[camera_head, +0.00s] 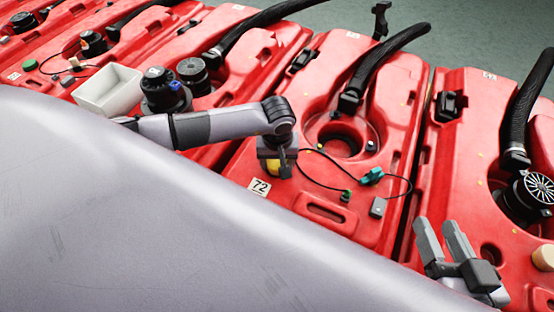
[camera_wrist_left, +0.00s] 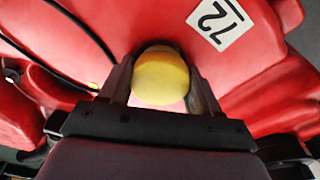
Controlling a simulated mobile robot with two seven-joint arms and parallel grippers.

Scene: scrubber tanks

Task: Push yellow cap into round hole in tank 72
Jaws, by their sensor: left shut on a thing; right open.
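Tank 72 is the red tank (camera_head: 325,214) in the middle of the head view, with a white "72" label (camera_head: 259,187). My left gripper (camera_head: 276,168) is over its near left part, just above the label. It is shut on the yellow cap (camera_head: 273,168), which is partly hidden by the fingers. In the left wrist view the yellow cap (camera_wrist_left: 161,75) sits between the two fingers, close to the "72" label (camera_wrist_left: 220,22). My right gripper (camera_head: 445,238) is open and empty at the lower right.
A large round opening (camera_head: 340,138) with a black hose (camera_head: 385,65) lies behind my left gripper. A thin cable with a green connector (camera_head: 372,176) crosses the tank top. A white bin (camera_head: 108,90) stands at the left. More red tanks lie on both sides.

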